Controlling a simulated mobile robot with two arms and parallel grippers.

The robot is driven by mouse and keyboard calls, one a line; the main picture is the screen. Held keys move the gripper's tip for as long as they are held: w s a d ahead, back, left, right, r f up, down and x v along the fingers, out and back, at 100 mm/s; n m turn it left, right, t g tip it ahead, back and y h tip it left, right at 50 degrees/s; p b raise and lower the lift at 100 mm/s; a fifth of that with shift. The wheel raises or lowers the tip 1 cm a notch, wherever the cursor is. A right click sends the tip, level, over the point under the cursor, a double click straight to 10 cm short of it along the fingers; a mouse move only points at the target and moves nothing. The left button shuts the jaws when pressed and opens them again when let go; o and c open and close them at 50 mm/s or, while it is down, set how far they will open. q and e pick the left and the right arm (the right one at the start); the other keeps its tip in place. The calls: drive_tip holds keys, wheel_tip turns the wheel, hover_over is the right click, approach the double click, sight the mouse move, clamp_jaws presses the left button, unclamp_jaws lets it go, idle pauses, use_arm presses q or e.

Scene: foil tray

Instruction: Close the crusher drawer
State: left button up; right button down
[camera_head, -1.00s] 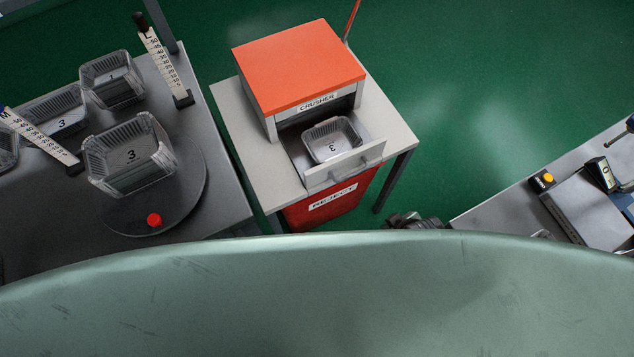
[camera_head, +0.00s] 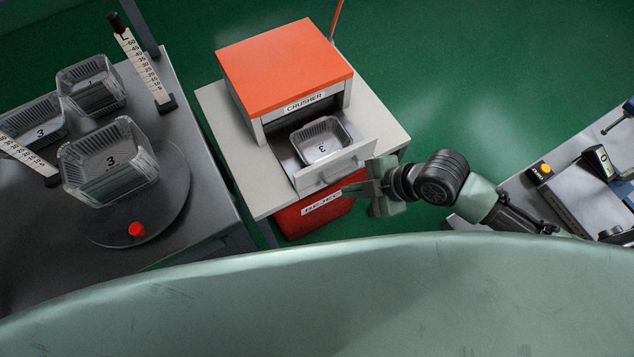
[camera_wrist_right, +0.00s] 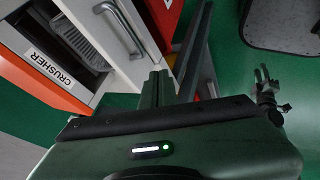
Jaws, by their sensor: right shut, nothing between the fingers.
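The crusher (camera_head: 285,65) is a box with an orange top and a "CRUSHER" label on a pale table. Its drawer (camera_head: 350,160) stands pulled out, with a foil tray (camera_head: 322,152) marked 3 lying inside. My right gripper (camera_head: 346,188) is shut and empty, just in front of the drawer front, near its right half. In the right wrist view, the drawer front with its metal handle (camera_wrist_right: 122,32) lies above the shut fingers (camera_wrist_right: 157,88). I cannot tell whether they touch the drawer. My left gripper is not in view.
A red reject bin (camera_head: 310,214) stands below the drawer. At left, a dark table (camera_head: 200,220) holds several clear trays, height scales and a turntable with a red button (camera_head: 136,229). At right is a bench (camera_head: 520,200) with devices. Green floor lies between.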

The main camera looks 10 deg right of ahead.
drive_tip(key=n, duration=0.1)
approach(305, 186)
wheel_tip(305, 186, down, 4)
drive_tip(key=s, duration=0.2)
drive_tip(key=w+a, duration=0.1)
drive_tip(key=w, duration=0.1)
drive_tip(key=w+a+p, duration=0.1)
drive_tip(key=shift+w+r, duration=0.15)
drive_tip(key=shift+w, duration=0.2)
